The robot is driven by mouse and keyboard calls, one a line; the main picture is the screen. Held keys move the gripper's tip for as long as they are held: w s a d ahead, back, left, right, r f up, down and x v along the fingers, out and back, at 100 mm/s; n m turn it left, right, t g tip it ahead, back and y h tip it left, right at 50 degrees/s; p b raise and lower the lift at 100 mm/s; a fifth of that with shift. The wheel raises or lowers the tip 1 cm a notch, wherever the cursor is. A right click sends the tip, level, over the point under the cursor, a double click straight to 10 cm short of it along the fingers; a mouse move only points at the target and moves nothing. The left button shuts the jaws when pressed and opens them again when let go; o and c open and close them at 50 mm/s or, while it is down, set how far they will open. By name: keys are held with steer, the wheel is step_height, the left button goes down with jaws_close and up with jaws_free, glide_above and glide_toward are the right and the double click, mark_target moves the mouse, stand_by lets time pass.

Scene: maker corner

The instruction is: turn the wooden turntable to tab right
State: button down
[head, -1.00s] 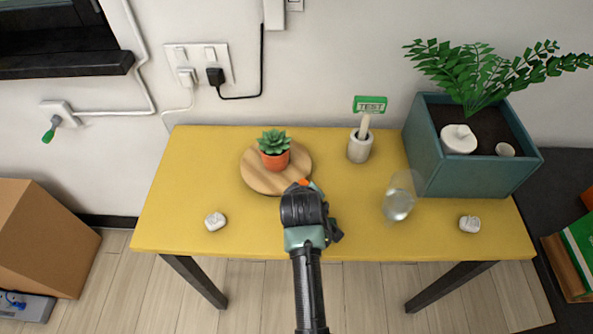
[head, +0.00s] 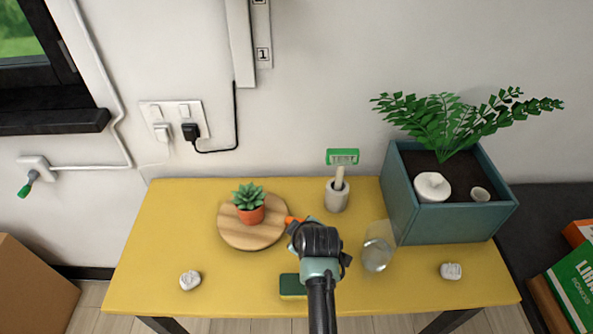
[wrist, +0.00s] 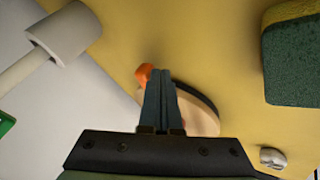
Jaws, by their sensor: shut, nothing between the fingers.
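The round wooden turntable (head: 235,236) lies on the yellow table with a small succulent in an orange pot (head: 250,215) on it. Its orange tab (head: 290,219) sticks out at the right edge in the head view. My gripper (head: 297,230) is shut and empty, its fingertips close beside the tab. In the wrist view the tab (wrist: 143,74) shows just left of the fingertips (wrist: 163,75), and part of the turntable (wrist: 207,120) shows behind the fingers. I cannot tell whether the fingers touch the tab.
A green and yellow sponge (head: 292,286) lies left of my arm. A clear glass (head: 377,248) stands to the right, and a pale cup (head: 337,197) with a green-headed tool behind. A teal planter (head: 450,222) fills the right back. White lumps (head: 190,281) (head: 451,271) lie near the front.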

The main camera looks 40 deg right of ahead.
steer(key=shift+w+d+b, duration=0.25)
steer(key=shift+w+d, duration=0.1)
steer(key=shift+d, duration=0.25)
steer(key=shift+w+d+b, duration=0.25)
steer(key=shift+w+d, duration=0.1)
steer(key=shift+d, duration=0.3)
steer(key=shift+w+d+r, duration=0.15)
steer(key=shift+d+r, duration=0.05)
steer(key=shift+r, duration=0.1)
steer(key=shift+a, duration=0.1)
